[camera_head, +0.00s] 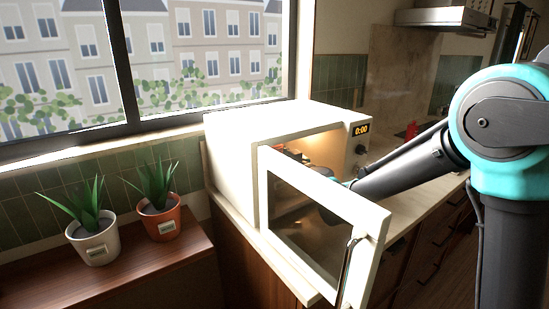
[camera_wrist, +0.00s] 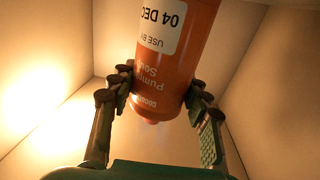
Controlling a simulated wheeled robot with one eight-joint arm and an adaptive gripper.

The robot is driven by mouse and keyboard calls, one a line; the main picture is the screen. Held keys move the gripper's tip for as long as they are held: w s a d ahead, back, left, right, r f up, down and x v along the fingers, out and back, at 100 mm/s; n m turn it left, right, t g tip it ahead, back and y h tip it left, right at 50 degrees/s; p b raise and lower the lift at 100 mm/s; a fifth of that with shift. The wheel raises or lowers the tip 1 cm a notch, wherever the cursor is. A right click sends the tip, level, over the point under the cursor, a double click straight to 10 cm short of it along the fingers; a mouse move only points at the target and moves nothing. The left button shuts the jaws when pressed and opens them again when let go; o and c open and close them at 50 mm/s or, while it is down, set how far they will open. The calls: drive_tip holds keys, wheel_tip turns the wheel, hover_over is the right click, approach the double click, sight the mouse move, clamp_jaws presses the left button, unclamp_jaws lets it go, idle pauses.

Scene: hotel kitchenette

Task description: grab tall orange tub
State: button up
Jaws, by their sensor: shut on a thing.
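The tall orange tub (camera_wrist: 180,66) fills the upper middle of the wrist view. Its print reads upside down, with "Pum… Sou…" and a white "USE BY 04 DEC" label. My gripper (camera_wrist: 160,88) is shut on the tub, one finger on each side. Pale walls and a bright warm light surround them. In the head view my arm reaches into the open, lit microwave (camera_head: 228,160). The door and arm hide most of the gripper there, and I cannot make out the held tub clearly.
The microwave door (camera_head: 376,222) stands open toward the camera, close to my arm. Small red and dark items (camera_head: 290,152) show inside the microwave. Two potted plants (camera_head: 92,244) (camera_head: 163,222) stand on a wooden ledge at left. A red object (camera_head: 411,130) stands farther back on the counter.

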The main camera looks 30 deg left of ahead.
drive_tip(key=shift+s+d+r, duration=0.15)
drive_tip(key=shift+d+r, duration=0.05)
drive_tip(key=shift+r, duration=0.3)
drive_tip(key=shift+s+d+r, duration=0.1)
drive_tip(key=shift+d+r, duration=0.1)
drive_tip(key=shift+r, duration=0.3)
drive_tip(key=v, duration=1.7)
